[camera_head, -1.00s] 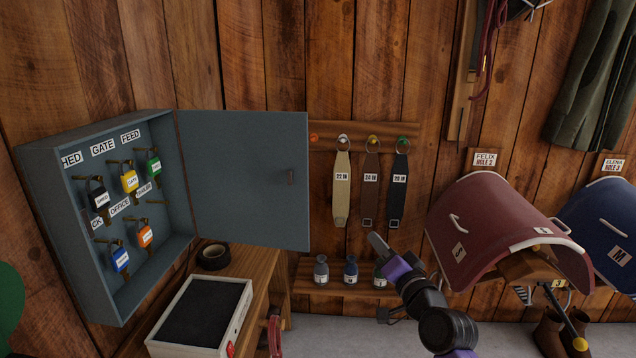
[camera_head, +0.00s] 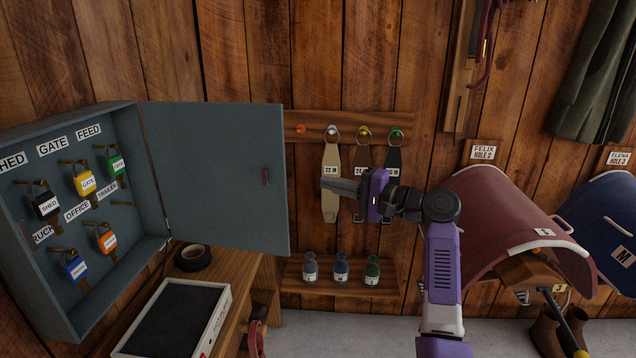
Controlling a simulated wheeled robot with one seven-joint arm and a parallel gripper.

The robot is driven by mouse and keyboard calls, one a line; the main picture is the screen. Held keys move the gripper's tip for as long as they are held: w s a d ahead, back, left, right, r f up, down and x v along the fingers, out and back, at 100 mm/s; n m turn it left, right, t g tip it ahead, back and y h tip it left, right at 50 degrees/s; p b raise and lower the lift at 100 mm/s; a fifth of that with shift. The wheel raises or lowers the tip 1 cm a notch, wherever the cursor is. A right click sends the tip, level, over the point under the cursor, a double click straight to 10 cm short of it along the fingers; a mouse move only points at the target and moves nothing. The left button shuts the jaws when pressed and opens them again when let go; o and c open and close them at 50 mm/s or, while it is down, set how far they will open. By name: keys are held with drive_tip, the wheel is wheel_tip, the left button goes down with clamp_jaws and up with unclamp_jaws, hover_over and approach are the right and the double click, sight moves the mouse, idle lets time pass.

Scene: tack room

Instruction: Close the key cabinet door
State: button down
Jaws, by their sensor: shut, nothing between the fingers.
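The key cabinet (camera_head: 85,122) is a grey-blue box on the wall at the left, with several labelled padlocks on hooks inside. My gripper (camera_head: 326,187) is shut and empty. It points left, in front of the hanging girths and to the right of the door's free edge, apart from the door in the picture.
A wooden bench (camera_head: 240,272) under the door holds a roll of dark tape (camera_head: 192,257) and a white-rimmed tray (camera_head: 222,300). A shelf (camera_head: 300,284) with small bottles is below my gripper. A maroon saddle pad (camera_head: 490,215) is at right.

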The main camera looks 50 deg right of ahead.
drive_tip(key=w+a+p, duration=0.2)
drive_tip(key=w+a, duration=0.3)
drive_tip(key=w, duration=0.1)
drive_tip(key=shift+w+a+p, duration=0.2)
drive_tip(key=shift+w+p, duration=0.1)
drive_tip(key=shift+p, duration=0.1)
idle(0.4)
